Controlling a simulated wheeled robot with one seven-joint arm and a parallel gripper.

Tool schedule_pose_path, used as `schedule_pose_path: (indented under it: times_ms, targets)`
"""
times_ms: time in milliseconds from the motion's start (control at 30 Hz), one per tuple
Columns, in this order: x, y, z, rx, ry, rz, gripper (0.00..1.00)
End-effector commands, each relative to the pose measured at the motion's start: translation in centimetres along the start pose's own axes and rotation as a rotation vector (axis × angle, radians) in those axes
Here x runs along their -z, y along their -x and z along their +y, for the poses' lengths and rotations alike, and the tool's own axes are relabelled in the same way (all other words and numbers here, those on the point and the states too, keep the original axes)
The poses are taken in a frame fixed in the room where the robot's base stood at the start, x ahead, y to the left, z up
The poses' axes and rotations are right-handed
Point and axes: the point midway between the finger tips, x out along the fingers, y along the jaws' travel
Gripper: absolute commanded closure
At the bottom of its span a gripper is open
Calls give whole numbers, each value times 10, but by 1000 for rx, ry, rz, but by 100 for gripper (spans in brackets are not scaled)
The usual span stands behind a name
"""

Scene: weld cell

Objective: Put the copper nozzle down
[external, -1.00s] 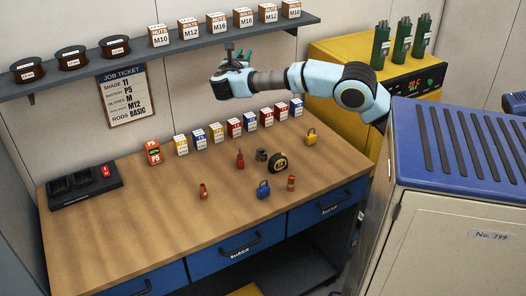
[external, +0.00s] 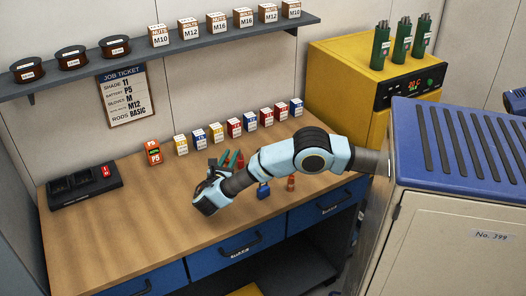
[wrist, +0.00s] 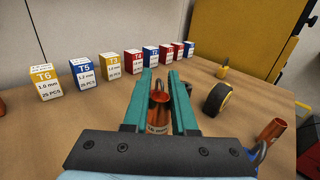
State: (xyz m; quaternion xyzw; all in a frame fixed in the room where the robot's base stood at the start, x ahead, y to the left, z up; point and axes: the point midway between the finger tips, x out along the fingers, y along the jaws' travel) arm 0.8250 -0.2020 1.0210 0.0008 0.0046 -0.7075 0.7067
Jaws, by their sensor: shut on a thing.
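My gripper (wrist: 158,98) is shut on a copper nozzle (wrist: 158,116), a short copper-coloured cylinder with a label low on it. The teal fingers stand on either side of it in the wrist view. I cannot tell whether the nozzle touches the bench. A thin ring-like shape shows just beyond the nozzle's top.
A black and yellow tape measure (wrist: 217,98) and a yellow padlock (wrist: 223,72) are right of my fingers. A blue padlock (external: 264,190) is close to my arm. A row of small boxes (wrist: 84,74) stands behind. The bench's left part is clear up to the charger (external: 78,188).

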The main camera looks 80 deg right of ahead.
Motion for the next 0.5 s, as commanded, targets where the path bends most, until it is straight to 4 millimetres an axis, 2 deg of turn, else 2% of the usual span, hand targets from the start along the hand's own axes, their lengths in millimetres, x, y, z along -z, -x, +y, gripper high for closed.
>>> schedule_pose_path:
  times_ms: [500]
  targets:
    - [59,-1,0,1,0,0,100]
